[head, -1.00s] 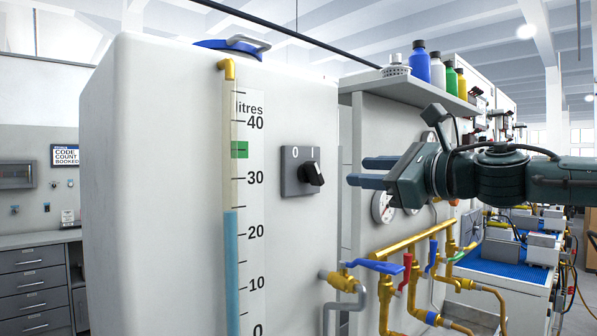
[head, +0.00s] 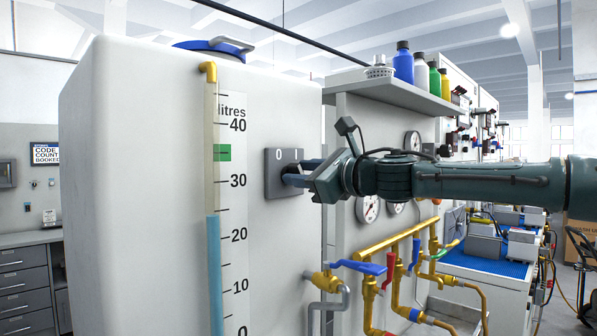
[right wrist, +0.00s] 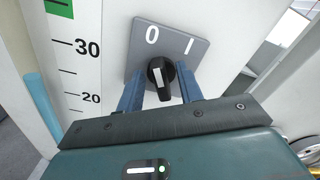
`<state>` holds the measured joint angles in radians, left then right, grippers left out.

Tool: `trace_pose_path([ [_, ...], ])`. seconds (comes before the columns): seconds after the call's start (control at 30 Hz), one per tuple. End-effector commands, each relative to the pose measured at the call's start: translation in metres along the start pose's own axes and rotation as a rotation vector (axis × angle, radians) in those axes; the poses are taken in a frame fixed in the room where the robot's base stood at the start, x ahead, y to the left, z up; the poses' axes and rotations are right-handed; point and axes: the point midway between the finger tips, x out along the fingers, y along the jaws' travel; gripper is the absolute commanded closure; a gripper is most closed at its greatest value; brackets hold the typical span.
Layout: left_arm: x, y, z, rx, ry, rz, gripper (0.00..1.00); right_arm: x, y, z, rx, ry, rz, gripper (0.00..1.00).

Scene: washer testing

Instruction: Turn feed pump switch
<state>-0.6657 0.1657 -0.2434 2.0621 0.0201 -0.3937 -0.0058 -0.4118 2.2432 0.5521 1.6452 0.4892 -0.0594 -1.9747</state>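The feed pump switch is a grey plate (head: 273,185) marked 0 and I on the front of the white tank. Its black knob (right wrist: 161,78) shows in the right wrist view, its white mark leaning slightly towards the 0. My right gripper (head: 297,173) is at the switch, coming from the right. In the right wrist view my gripper (right wrist: 160,72) is open, with one blue finger on each side of the knob. I cannot tell whether either finger touches it. In the head view the gripper mostly hides the knob. My left gripper is not in view.
A litre scale with a blue column (head: 214,270) stands left of the switch. Brass pipes (head: 385,245) with coloured valve handles lie below my right arm. A shelf (head: 400,92) with several bottles is above it. Gauges (head: 368,208) sit behind the arm.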

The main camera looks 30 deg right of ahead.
Motion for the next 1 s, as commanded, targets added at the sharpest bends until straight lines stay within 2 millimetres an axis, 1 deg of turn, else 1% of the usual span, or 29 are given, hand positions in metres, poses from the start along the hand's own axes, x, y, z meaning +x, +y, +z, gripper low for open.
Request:
trace_pose_path([
  [0.1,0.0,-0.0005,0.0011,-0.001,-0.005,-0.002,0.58,0.0091,0.0004,-0.0006,-0.001,0.001,0.001,0.64],
  [0.2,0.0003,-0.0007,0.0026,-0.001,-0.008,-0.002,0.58,0.0125,0.0002,0.0,-0.001,0.0,0.0,0.64],
  [0.5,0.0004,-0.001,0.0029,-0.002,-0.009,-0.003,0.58,0.0134,0.0003,-0.0002,0.0,0.0,0.0,0.64],
  [0.93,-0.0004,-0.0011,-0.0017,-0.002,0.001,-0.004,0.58,0.0132,0.0004,-0.0002,0.0,0.0,0.0,0.99],
  [1.0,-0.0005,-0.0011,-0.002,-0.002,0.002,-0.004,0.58,0.0132,0.0004,-0.0002,0.0,0.0,0.0,1.0],
])
